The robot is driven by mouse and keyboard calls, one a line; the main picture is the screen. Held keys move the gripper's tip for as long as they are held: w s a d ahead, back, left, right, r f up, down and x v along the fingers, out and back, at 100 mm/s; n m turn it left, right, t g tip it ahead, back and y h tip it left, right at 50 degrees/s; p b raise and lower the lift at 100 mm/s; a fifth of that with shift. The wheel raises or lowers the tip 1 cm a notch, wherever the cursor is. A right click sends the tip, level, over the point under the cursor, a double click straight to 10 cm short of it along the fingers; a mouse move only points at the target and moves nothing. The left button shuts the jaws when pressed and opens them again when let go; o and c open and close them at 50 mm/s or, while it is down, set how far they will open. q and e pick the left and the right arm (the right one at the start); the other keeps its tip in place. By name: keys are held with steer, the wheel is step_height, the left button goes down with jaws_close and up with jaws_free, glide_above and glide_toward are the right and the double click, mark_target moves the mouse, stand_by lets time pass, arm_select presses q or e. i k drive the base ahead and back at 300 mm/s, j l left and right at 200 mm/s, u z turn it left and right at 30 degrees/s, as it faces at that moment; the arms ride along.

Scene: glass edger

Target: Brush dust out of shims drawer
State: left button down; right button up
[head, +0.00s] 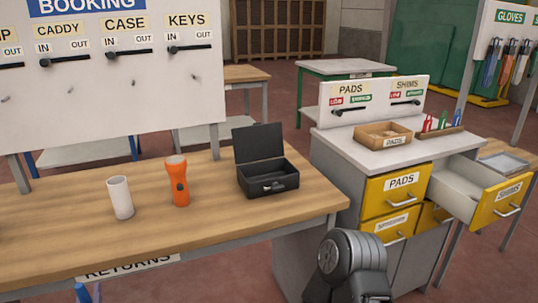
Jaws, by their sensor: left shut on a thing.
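The shims drawer (499,202) is a yellow-fronted drawer labelled SHIMS at the right of the grey cabinet. It is pulled out, and its pale inside (453,187) shows in part; dust cannot be made out at this size. No brush can be clearly recognised. A dark grey rounded part of my arm (350,262) rises at the bottom, in front of the cabinet and apart from the drawer. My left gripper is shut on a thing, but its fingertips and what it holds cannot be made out. My right gripper cannot be identified.
The wooden table (60,225) carries a white cup (120,198), an orange flashlight (178,183) and an open black box (268,180). A blue object (86,293) shows at the lower left edge. A cardboard tray (382,135) sits on the cabinet top. Closed PADS drawer (396,190).

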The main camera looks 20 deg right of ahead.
mark_target(477, 196)
steer(key=l+z, duration=0.2)
steer(key=l, duration=0.5)
steer(key=l+z, duration=0.15)
steer(key=l, duration=0.55)
steer(key=i+l+z, duration=0.2)
steer(key=l, duration=0.5)
